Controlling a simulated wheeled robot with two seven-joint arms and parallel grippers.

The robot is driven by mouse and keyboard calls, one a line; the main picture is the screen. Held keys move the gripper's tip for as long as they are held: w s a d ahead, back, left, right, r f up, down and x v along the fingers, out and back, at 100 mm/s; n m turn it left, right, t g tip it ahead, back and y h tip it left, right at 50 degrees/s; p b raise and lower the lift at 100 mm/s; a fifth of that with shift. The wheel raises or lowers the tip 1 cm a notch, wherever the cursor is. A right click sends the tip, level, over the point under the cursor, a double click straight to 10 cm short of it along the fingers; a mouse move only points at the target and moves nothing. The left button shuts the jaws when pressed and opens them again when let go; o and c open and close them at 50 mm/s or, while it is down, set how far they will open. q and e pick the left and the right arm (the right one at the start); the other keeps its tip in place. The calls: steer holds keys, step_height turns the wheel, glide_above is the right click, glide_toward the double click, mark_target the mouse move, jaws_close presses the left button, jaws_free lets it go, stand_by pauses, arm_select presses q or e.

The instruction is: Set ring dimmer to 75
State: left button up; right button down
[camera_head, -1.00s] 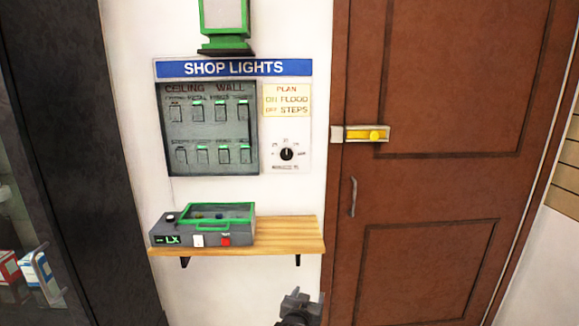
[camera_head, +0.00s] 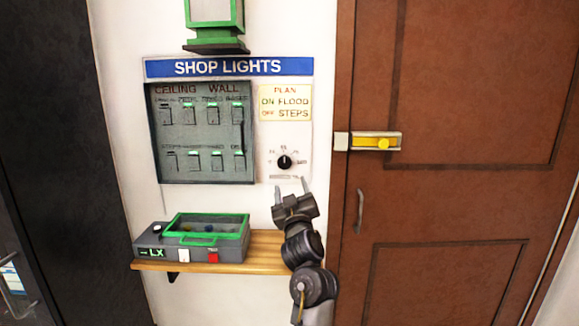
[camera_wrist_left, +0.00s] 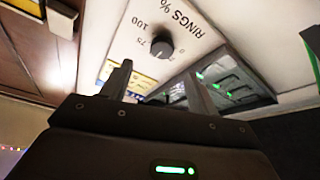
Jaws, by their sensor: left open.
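The ring dimmer is a round black knob (camera_head: 285,162) on a white plate with a printed scale, low on the right of the shop lights panel. In the left wrist view the knob (camera_wrist_left: 162,46) shows beyond my fingers, beside the marks "75" and "100" and the label "RINGS %". The exact setting of its pointer is too small to read. My left gripper (camera_head: 291,187) is open and empty, just below the knob and apart from it. Its two fingers (camera_wrist_left: 156,82) also show in the left wrist view. My right gripper is not in view.
A grey switch panel (camera_head: 203,132) with several switches is left of the knob, under a blue sign (camera_head: 228,67). A wooden shelf (camera_head: 262,262) below holds a grey and green box (camera_head: 192,240). A brown door (camera_head: 460,200) with a yellow latch (camera_head: 378,142) is at the right.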

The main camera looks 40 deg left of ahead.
mark_target(285, 164)
arm_select(q)
steer(key=p+x, duration=0.1)
steer(key=x, duration=0.7)
steer(key=shift+w+a+r+p, duration=0.1)
steer(key=shift+a+p, duration=0.25)
steer(key=shift+a, duration=0.1)
steer(key=shift+w+a+r, duration=0.1)
steer(key=shift+w+a, duration=0.25)
steer(key=shift+a, duration=0.05)
steer(key=c, duration=1)
steer(key=shift+o, duration=0.2)
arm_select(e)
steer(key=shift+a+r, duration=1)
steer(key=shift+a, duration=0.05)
arm_select(q)
steer(key=shift+r+m, duration=0.1)
steer(key=shift+m, duration=0.2)
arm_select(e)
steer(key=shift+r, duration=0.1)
